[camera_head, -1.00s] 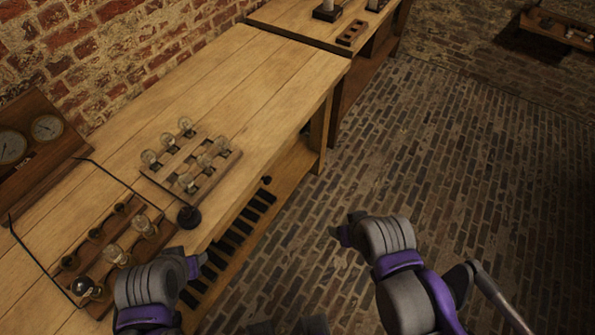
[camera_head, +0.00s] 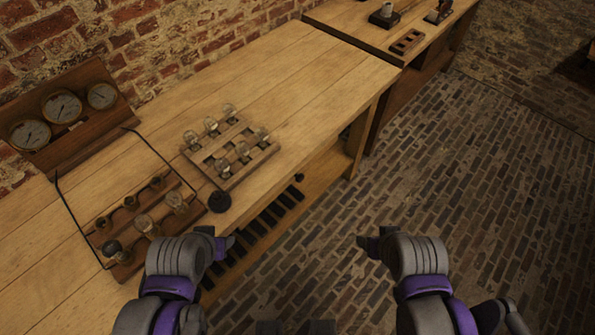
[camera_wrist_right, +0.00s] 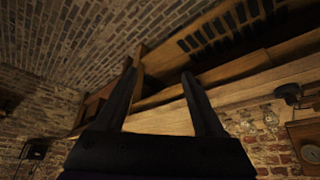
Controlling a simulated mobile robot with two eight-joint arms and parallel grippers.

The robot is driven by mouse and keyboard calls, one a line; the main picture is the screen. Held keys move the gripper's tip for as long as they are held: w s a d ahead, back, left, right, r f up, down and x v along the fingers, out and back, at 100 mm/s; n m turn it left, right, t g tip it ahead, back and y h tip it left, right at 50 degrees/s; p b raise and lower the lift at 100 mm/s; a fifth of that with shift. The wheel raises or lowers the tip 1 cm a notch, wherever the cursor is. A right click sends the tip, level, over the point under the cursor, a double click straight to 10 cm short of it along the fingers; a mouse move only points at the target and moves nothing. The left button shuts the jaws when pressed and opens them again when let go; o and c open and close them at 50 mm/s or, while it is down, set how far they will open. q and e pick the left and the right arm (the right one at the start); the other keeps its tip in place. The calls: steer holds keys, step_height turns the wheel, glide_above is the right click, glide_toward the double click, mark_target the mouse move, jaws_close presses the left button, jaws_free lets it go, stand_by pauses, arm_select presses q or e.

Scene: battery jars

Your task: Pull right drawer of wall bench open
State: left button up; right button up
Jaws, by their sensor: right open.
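The wall bench (camera_head: 305,75) is a long wooden table along the brick wall. A lower wooden part with dark slots (camera_head: 262,228) shows below its top, with a small dark round knob (camera_head: 298,177) near its far end. I cannot clearly make out the right drawer or how far it is out. My left gripper (camera_head: 227,244) is beside the bench's front edge; its jaws are not clear. My right gripper (camera_head: 368,244) is over the floor, apart from the bench. In the right wrist view its fingers (camera_wrist_right: 158,74) are spread and empty, with the bench beyond.
On the bench top stand a lamp board (camera_head: 229,150), a second board with bulbs (camera_head: 145,222), a dark round object (camera_head: 219,201) and a gauge panel (camera_head: 66,120). Another bench (camera_head: 350,25) adjoins at the back. The brick floor (camera_head: 450,170) on the right is clear.

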steer(key=w+a+f+n+y+b, duration=0.2)
steer(key=w+a+f+b, duration=0.1)
steer(key=w+f+b, duration=0.15)
steer(key=n+t+y+b, duration=0.4)
steer(key=n+y+b, duration=0.35)
steer(key=b, duration=0.55)
glide_toward(302, 178)
steer(key=shift+y, duration=0.25)
steer(key=b+x, duration=0.2)
steer(key=x, duration=0.7)
steer(key=shift+f, duration=0.2)
arm_select(q)
step_height(302, 178, down, 23)
steer(key=s+g, duration=0.1)
steer(key=shift+s+r, duration=0.15)
steer(key=shift+s, duration=0.05)
arm_select(e)
jaws_close()
